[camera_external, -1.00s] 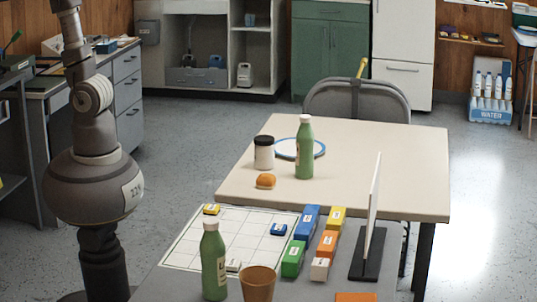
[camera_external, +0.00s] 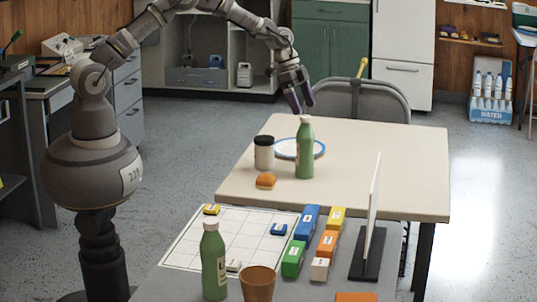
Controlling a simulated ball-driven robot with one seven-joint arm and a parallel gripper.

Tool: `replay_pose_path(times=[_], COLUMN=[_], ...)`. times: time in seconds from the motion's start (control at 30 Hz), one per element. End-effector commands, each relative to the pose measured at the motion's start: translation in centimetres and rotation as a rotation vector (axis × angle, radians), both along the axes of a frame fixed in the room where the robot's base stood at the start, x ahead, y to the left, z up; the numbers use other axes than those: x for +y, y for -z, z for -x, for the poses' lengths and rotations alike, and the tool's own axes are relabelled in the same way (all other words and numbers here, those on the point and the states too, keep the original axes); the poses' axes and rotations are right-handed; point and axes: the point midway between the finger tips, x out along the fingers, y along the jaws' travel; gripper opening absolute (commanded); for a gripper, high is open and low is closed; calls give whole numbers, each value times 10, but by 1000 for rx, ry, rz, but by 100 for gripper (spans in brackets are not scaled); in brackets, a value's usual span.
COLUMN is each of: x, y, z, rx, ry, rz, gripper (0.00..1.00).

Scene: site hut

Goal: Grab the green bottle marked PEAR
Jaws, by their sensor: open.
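Two green bottles show in the external view. One green bottle (camera_external: 305,150) stands upright on the cream table (camera_external: 400,180), beside a plate. The other green bottle (camera_external: 214,265) stands upright on the nearer grey table, with part of a label showing. I cannot read PEAR on either label. My gripper (camera_external: 302,108) is open and empty, fingers pointing down.
A dark-lidded jar (camera_external: 264,152), a blue-rimmed plate (camera_external: 287,148) and an orange bun (camera_external: 265,181) surround the far bottle. An upright white panel (camera_external: 374,205), coloured blocks (camera_external: 293,259) and a brown cup (camera_external: 258,284) occupy the near table. The cream table's right side is clear.

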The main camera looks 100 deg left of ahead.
Motion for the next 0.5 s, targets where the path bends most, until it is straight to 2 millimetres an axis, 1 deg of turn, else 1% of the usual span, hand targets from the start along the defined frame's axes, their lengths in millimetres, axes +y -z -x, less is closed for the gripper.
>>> replay_pose_path(times=[0.03,0.27,0.4,0.5], x=[-1,-6,-13,-14], y=[8,33,57,68], z=[-2,-9,-15,-21], rx=[0,1,2,0], ry=[2,1,1,0], rz=[1,-1,-1,-1], gripper=[85,85,85,85])
